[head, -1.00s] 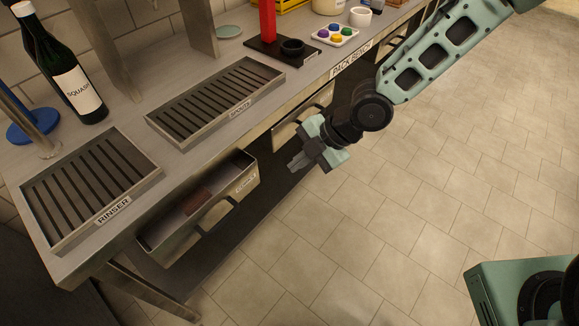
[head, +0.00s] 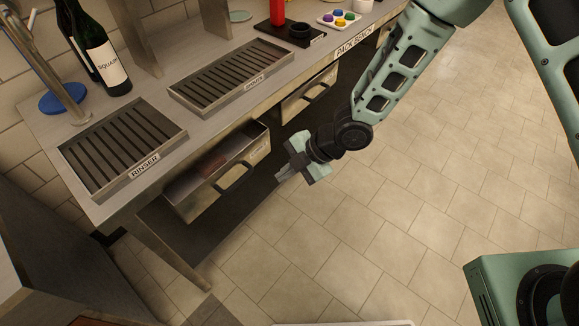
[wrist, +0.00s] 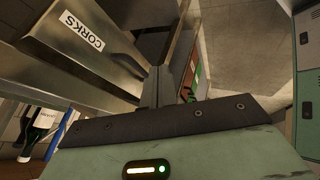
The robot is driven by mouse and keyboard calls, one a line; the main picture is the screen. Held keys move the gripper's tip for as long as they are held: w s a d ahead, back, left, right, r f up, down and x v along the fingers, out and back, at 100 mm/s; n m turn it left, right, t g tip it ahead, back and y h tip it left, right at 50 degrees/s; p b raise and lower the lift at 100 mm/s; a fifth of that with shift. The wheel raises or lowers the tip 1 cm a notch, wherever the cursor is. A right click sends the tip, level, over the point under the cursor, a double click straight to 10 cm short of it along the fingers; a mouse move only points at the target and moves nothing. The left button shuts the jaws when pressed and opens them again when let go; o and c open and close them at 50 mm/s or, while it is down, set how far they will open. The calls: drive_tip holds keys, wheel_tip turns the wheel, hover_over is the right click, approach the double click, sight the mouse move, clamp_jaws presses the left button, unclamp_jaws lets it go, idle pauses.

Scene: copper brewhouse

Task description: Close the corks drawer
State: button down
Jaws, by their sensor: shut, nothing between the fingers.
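The corks drawer (head: 205,205) stands pulled out from under the bench, below the rinser tray. Its front has a dark bar handle (head: 235,178) and a small label. A reddish-brown item (head: 212,161) lies inside. The wrist view shows the drawer front close up with its CORKS label (wrist: 82,31). My gripper (head: 281,175) is shut and empty, just right of the drawer front, outside the drawer. In the wrist view the closed fingers (wrist: 157,88) are beside the metal front. I cannot tell whether they touch it.
A second drawer (head: 303,99) sits under the bench farther right. The bench top holds a rinser tray (head: 128,185), a slatted spouts tray (head: 222,98), a dark bottle (head: 100,62) and a palette of coloured caps (head: 338,19).

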drive_tip(key=w+a+f+p, duration=0.2)
drive_tip(key=a+f, duration=0.1)
drive_tip(key=a, duration=0.3)
drive_tip(key=shift+w+a+f, duration=0.15)
drive_tip(key=shift+w+a, duration=0.05)
drive_tip(key=shift+w, duration=0.1)
